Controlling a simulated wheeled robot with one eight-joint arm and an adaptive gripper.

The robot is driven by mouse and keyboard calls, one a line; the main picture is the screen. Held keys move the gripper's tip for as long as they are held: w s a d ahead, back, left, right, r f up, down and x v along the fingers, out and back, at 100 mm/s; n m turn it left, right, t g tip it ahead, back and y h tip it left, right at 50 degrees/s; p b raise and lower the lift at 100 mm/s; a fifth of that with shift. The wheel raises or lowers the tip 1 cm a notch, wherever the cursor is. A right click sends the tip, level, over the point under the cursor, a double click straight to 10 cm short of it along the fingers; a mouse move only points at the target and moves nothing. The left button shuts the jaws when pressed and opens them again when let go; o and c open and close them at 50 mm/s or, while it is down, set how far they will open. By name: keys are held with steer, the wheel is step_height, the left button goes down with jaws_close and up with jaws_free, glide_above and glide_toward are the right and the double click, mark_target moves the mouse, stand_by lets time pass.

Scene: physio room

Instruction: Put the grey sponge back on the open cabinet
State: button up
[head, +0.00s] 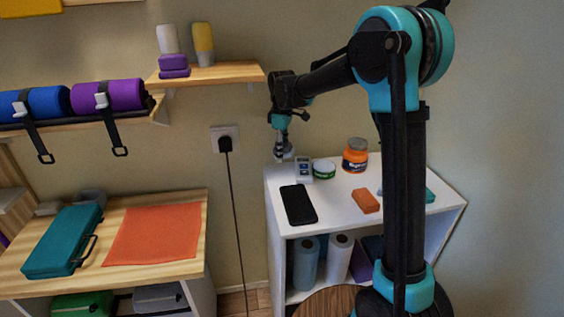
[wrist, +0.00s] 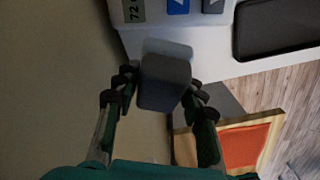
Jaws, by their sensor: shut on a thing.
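My gripper (head: 284,146) is at the back left corner of the white open cabinet (head: 338,222), pointing down. In the wrist view my gripper (wrist: 160,98) is shut on the grey sponge (wrist: 164,84), a dark grey block between the two fingers. The sponge is small and partly hidden in the head view. In the wrist view it overlaps the edge of the white cabinet top (wrist: 205,62). I cannot tell whether it touches the top.
A wooden shelf (head: 225,73) hangs behind. A wooden table (head: 190,203) is at left.

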mark_target(282, 170)
steer(key=shift+f, duration=2.2)
steer(key=shift+f, duration=0.15)
steer(key=o, duration=1.3)
steer(key=shift+c, duration=0.2)
step_height(282, 170, up, 12)
steer(key=shift+a, duration=0.15)
